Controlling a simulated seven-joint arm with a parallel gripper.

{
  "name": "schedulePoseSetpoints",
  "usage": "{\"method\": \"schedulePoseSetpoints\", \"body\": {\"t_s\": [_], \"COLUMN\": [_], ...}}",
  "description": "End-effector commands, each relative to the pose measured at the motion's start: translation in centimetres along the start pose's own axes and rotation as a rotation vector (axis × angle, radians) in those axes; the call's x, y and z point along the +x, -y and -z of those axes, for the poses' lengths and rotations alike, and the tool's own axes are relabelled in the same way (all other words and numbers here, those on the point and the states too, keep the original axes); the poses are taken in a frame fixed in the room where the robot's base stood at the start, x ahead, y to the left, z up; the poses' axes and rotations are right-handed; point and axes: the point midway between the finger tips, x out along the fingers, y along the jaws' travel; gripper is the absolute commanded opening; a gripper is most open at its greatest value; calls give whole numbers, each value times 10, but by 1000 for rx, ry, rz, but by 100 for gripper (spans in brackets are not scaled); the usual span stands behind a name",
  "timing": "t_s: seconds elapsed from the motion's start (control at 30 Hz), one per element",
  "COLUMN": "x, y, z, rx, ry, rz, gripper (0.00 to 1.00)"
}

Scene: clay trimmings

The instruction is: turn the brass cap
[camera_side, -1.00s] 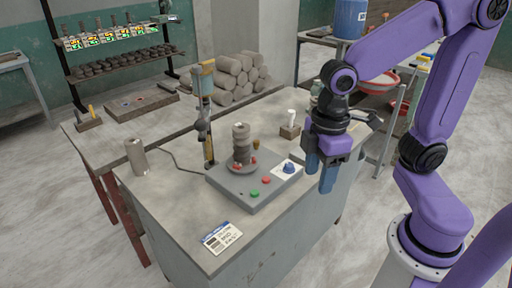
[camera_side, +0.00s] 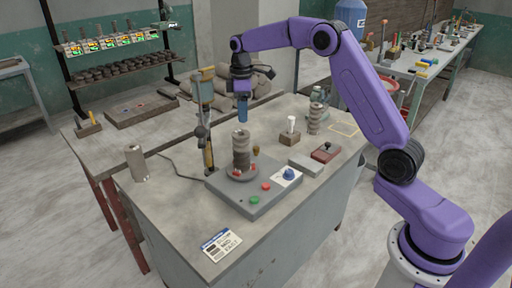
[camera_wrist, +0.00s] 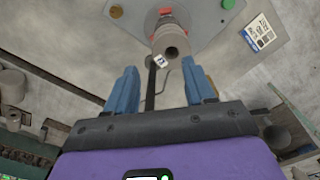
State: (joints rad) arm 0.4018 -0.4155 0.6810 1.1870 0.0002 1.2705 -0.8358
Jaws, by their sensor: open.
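The brass cap (camera_side: 256,150) is a small brownish-gold knob at the back edge of the grey control box (camera_side: 225,188). It also shows at the top of the wrist view (camera_wrist: 116,11), left of the grey stacked clay column (camera_side: 241,150). My gripper (camera_side: 242,112) points down above the top of the column, up and to the left of the cap in the side view. In the wrist view its blue fingers (camera_wrist: 160,75) are apart with nothing between them, and the column's hollow end (camera_wrist: 172,48) lies beyond them. The gripper is clear of the cap.
The box carries a blue knob (camera_side: 289,173), red button (camera_side: 266,187) and green button (camera_side: 254,199). A post (camera_side: 205,125) stands close left of the column. A small wooden block (camera_side: 290,138), another stack (camera_side: 316,118) and a red-topped box (camera_side: 325,152) stand to the right.

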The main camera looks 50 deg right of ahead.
Motion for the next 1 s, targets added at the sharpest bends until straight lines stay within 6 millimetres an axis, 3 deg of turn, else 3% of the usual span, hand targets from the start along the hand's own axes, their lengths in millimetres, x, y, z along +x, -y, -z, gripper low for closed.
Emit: {"method": "schedulePoseSetpoints", "body": {"t_s": [0.03,0.13,0.33,0.57,1.0], "x": [6,15,24,38,117], "y": [-21,-51,-83,-88,-86], "z": [-8,-24,-46,-50,-51], "rx": [16,32,49,51,51], "ry": [1,3,3,4,5], "rz": [1,3,3,4,7], "gripper": [54,54,54,54,54]}}
